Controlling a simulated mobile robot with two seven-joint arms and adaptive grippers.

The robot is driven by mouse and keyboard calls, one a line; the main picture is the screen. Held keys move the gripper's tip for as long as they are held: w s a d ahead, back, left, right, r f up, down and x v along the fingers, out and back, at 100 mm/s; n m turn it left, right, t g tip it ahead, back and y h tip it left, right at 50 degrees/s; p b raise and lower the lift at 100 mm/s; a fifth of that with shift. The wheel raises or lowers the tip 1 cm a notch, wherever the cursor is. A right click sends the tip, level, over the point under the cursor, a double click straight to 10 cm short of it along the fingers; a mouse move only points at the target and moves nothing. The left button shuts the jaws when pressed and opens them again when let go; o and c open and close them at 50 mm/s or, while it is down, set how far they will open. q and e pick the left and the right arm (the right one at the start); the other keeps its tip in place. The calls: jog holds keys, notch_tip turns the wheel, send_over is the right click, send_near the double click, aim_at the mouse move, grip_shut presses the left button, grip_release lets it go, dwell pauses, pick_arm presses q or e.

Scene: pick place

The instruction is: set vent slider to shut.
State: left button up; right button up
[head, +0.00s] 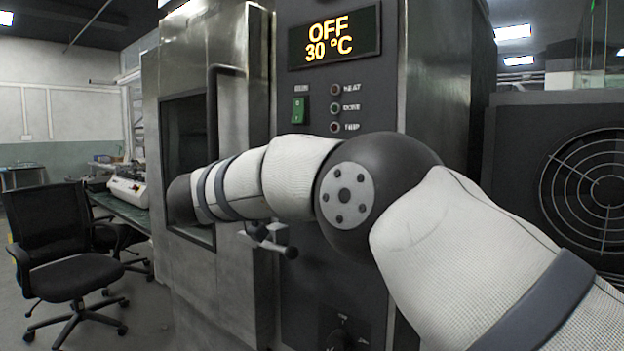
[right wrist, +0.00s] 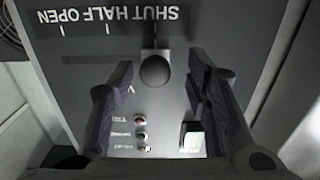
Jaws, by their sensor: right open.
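The vent slider's dark round knob (right wrist: 155,71) shows in the right wrist view, on a stem in front of the grey panel. The panel's lettering is upside down there: SHUT (right wrist: 160,13) at the right, HALF in the middle, OPEN at the left. The knob and stem line up with SHUT. My right gripper (right wrist: 161,66) is open, with one finger on each side of the knob; a gap shows on both sides. In the head view my right arm covers the slider, and the right gripper is hidden. My left gripper is in neither view.
Above the arm in the head view are a display (head: 335,37) reading OFF 30 °C, several indicator lights and a green switch (head: 298,110). A handle (head: 268,238) sticks out below the arm. A chair (head: 60,245) stands at left, a fan grille (head: 590,185) at right.

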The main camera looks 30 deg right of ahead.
jog(key=v, duration=1)
jog(key=shift+w, duration=0.1)
